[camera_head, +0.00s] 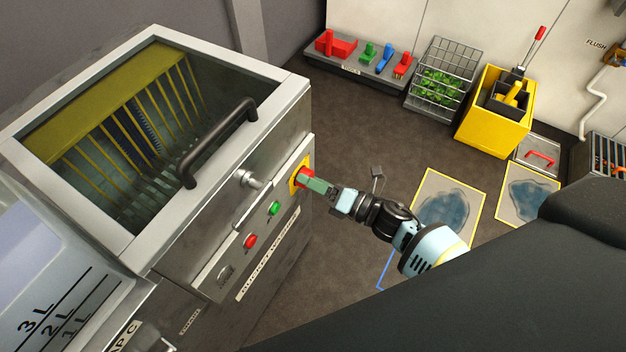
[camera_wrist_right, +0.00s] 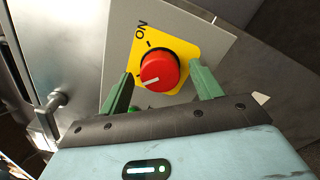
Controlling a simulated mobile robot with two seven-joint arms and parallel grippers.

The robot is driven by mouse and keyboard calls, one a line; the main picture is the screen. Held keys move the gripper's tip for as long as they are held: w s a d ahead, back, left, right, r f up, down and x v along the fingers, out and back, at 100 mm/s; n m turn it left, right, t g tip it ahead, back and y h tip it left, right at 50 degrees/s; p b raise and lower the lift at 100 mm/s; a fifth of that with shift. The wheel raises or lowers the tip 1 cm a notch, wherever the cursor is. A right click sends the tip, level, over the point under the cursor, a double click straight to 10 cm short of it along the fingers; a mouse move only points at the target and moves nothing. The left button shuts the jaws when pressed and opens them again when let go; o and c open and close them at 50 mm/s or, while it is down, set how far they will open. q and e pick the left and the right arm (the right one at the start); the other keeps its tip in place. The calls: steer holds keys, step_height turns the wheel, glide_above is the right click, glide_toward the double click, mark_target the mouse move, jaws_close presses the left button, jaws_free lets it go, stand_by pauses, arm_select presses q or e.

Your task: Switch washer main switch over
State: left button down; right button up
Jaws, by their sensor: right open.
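The washer's main switch is a red rotary knob (camera_wrist_right: 160,70) on a yellow plate (camera_wrist_right: 187,52) in the right wrist view. A white mark on the knob points down and left, away from the "ON" label at the plate's upper left. My right gripper (camera_wrist_right: 163,90) is open, with one green finger on each side of the knob; I cannot tell if they touch it. In the head view the gripper (camera_head: 316,185) is at the knob (camera_head: 301,177) on the front of the washer (camera_head: 225,185), partly hiding it. My left gripper is not in view.
The washer panel also has a green button (camera_head: 274,208), a red button (camera_head: 250,241) and a metal latch (camera_head: 249,180). A black handle (camera_head: 218,142) crosses its glass lid. A yellow bin (camera_head: 496,118) and a wire crate (camera_head: 438,82) stand by the far wall.

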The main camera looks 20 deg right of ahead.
steer(key=shift+w+a, duration=0.15)
steer(key=c, duration=1)
